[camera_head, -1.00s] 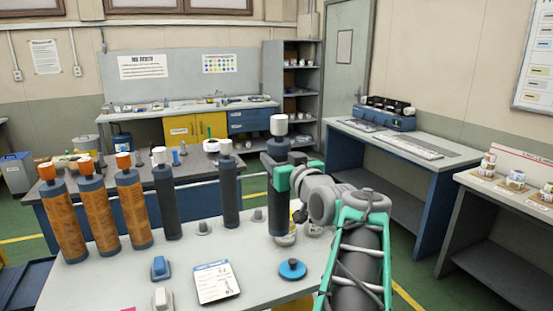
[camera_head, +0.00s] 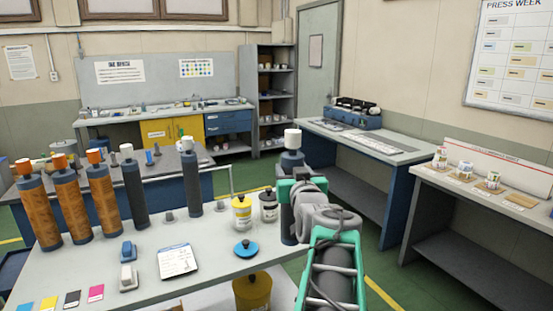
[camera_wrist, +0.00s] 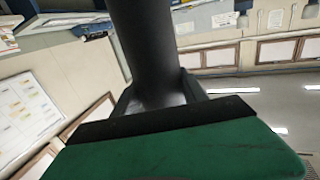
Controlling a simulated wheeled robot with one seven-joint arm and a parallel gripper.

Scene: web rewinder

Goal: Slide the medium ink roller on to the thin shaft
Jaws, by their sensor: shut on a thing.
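My gripper (camera_head: 289,190) is shut on a dark grey ink roller (camera_head: 288,222) with a white top (camera_head: 292,138). It holds the roller upright near the right edge of the front table. In the wrist view the dark roller (camera_wrist: 150,45) runs up between the jaws, and its far end is out of frame. Two more dark rollers with white tops, one taller-looking (camera_head: 135,190) and one thinner (camera_head: 192,183), stand on the table. I cannot pick out the thin shaft in these frames.
Several brown rollers (camera_head: 104,200) stand at the table's left. Benches at right hold a blue device (camera_head: 352,118) and small pots (camera_head: 466,171). Green floor lies between.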

